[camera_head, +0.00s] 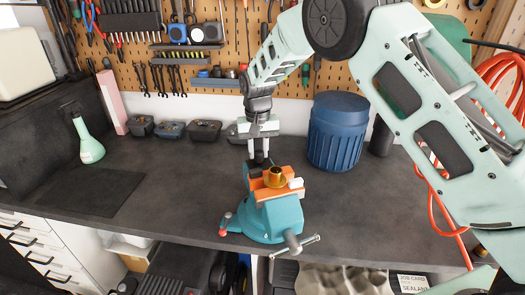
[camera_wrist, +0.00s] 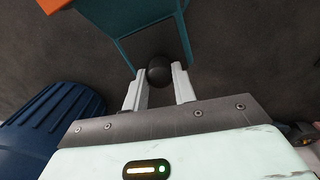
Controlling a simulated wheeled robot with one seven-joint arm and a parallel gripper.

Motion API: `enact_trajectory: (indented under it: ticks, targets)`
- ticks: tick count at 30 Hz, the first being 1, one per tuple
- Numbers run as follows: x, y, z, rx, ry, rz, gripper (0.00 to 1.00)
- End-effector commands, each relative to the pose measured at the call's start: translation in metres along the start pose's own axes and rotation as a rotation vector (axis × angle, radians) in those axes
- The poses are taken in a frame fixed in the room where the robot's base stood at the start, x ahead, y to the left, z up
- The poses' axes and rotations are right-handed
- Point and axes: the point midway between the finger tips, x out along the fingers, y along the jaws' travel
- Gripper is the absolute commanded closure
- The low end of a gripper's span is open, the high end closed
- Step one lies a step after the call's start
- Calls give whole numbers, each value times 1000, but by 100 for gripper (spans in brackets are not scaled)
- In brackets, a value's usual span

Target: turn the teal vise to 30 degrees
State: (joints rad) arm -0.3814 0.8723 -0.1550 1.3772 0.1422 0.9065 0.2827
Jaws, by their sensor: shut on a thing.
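The teal vise (camera_head: 277,218) stands at the front edge of the workbench, with orange jaws around a brass-coloured flanged part. In the wrist view, the vise's teal body (camera_wrist: 125,50) shows at the top, with a round black knob (camera_wrist: 159,71) in front of it. My gripper (camera_head: 262,152) points down behind the vise in the head view. Its two pale fingers (camera_wrist: 159,82) are shut on the black knob, one on each side. In the head view the knob is mostly hidden behind the jaws and fingers. The vise's angle cannot be read.
A blue ribbed bin (camera_head: 338,135) stands behind the vise to the right. The bench (camera_head: 165,185) left of the vise is clear. Orange hose (camera_head: 432,200) hangs at the right.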

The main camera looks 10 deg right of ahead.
Motion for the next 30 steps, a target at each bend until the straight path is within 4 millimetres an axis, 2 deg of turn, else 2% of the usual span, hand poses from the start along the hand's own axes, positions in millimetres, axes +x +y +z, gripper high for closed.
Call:
enact_trajectory:
  ticks: [9,24,25,26,27,30]
  targets:
    - [-2,-8,0,-58,5,-3,100]
    - [-2,-9,1,-66,5,-4,100]
    - [-2,-9,0,-66,5,-4,68]
    - [-2,-9,0,-66,5,-4,59]
    - [-2,-9,1,-66,5,-4,51]
    - [-2,-9,1,-66,4,-3,51]
